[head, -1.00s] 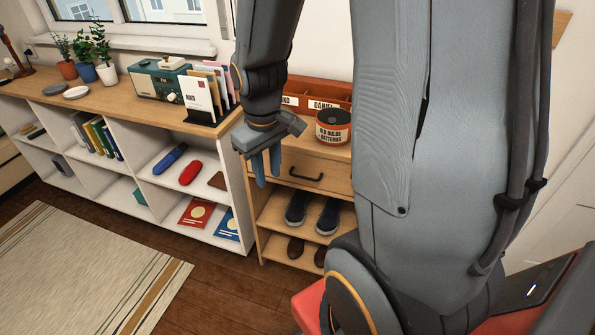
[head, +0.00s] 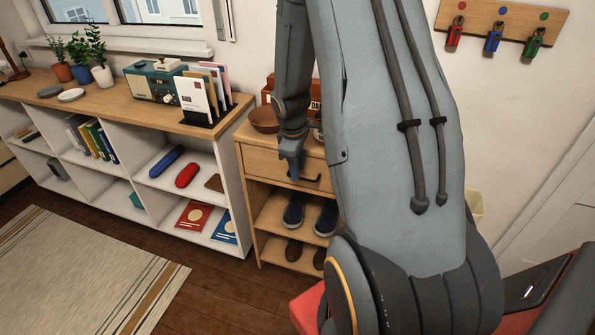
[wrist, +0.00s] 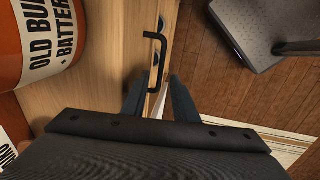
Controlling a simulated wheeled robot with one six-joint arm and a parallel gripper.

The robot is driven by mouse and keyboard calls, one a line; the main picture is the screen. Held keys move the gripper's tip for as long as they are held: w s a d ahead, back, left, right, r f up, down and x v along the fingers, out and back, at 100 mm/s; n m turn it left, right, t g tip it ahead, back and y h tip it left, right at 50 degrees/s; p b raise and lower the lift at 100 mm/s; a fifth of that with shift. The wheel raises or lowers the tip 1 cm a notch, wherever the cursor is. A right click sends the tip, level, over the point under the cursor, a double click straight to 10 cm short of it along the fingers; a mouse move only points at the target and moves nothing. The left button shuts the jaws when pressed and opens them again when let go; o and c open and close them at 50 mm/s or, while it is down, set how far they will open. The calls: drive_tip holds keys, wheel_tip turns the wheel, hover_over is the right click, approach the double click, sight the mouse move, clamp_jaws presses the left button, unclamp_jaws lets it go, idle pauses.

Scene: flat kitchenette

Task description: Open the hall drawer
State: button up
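The hall drawer (head: 262,163) is the wooden drawer at the top of the small shoe cabinet, and it looks shut. Its black bar handle (head: 311,179) is partly hidden by my gripper and arm. In the wrist view the handle (wrist: 156,62) lies just ahead of the fingertips, roughly in line with the gap between them. My gripper (wrist: 154,88) is open and empty, with one finger on each side of that gap. In the head view my gripper (head: 291,172) is in front of the drawer; whether it touches the handle cannot be told.
On the cabinet top stand a brown bowl (head: 264,120) and an orange tin (wrist: 38,45) labelled for old bulbs and batteries. Shoes (head: 294,212) sit on the shelves below. A white shelf unit (head: 242,200) adjoins on the left. Floor in front is clear beside a striped rug (head: 80,270).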

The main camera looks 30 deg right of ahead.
drive_tip(key=shift+w+d+f, duration=0.15)
drive_tip(key=shift+f, duration=0.9)
clamp_jaws()
idle(0.7)
